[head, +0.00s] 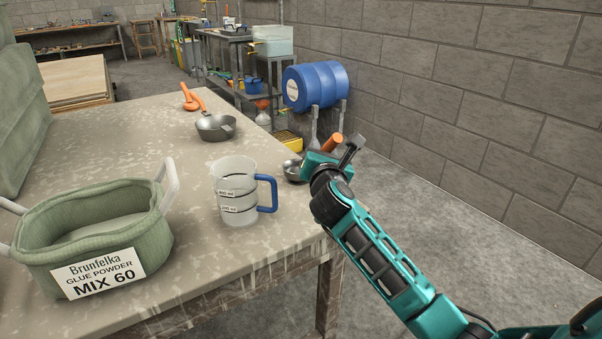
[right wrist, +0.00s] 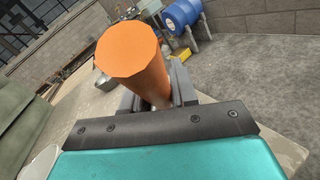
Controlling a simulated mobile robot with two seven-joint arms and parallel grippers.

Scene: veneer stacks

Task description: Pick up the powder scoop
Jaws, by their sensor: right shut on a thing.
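The powder scoop, a small round metal bowl (head: 293,170) with an orange handle (head: 332,143), is at the right edge of the worktable. My right gripper (head: 322,160) is shut on it, at the handle's lower part. In the right wrist view the thick orange handle (right wrist: 135,60) stands up between the grey jaws (right wrist: 160,92). My gripper hides part of the scoop in the head view, so I cannot tell whether the bowl touches the table. My left gripper is not in view.
On the table (head: 130,117) stand a clear measuring jug (head: 235,180) with a blue handle, a green glue-powder tub (head: 150,240) and a grey pan (head: 212,130) with an orange handle. A blue drum (head: 318,85) is beyond the table. Open floor lies to the right.

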